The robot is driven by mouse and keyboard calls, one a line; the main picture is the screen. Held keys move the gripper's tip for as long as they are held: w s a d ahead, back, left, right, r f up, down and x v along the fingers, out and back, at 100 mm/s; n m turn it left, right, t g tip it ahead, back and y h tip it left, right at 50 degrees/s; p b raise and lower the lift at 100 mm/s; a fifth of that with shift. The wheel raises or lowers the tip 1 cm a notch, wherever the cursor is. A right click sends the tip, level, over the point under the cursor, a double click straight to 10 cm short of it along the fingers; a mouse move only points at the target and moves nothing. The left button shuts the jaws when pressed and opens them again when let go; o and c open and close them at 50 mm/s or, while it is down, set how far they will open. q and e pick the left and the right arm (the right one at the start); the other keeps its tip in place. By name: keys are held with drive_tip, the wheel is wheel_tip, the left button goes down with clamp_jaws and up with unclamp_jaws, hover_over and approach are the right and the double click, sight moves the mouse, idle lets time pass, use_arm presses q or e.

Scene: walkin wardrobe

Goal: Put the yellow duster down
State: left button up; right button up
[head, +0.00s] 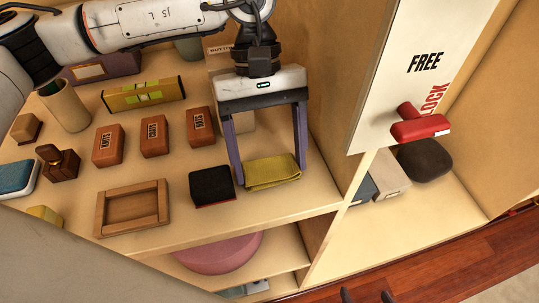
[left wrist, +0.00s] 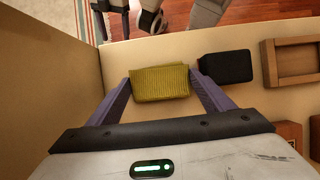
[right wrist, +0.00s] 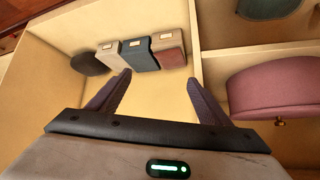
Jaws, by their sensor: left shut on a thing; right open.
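The yellow duster (head: 272,172) is a folded ribbed cloth at the right front of the upper shelf (head: 265,210). My left gripper (head: 268,170) is shut on it, one finger at each side, and comes down from above. The left wrist view also shows the duster (left wrist: 160,83) between the fingertips. The cloth is at or just above the shelf board; I cannot tell if it touches. A black block (head: 211,186) lies close beside it on the left. My right gripper (right wrist: 159,78) is open and empty in front of the lower compartments.
A wooden tray (head: 132,208), several orange boxes (head: 154,137) and a yellow-green case (head: 143,95) share the shelf. A white panel with a red handle (head: 420,126) stands to the right. A pink round box (right wrist: 278,90) sits on a lower shelf.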

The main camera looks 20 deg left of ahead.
use_arm(q)
drive_tip(key=o, duration=0.7)
drive_tip(key=shift+f, duration=0.15)
drive_tip(key=shift+o, duration=0.2)
drive_tip(key=shift+r+p, duration=0.4)
drive_tip(key=shift+p, duration=0.05)
drive_tip(key=p+v, duration=0.4)
drive_tip(key=v, duration=0.7)
drive_tip(key=shift+w+r+p, duration=0.2)
drive_tip(key=shift+r+p, duration=0.05)
drive_tip(key=shift+p, duration=0.05)
drive_tip(key=shift+a, duration=0.15)
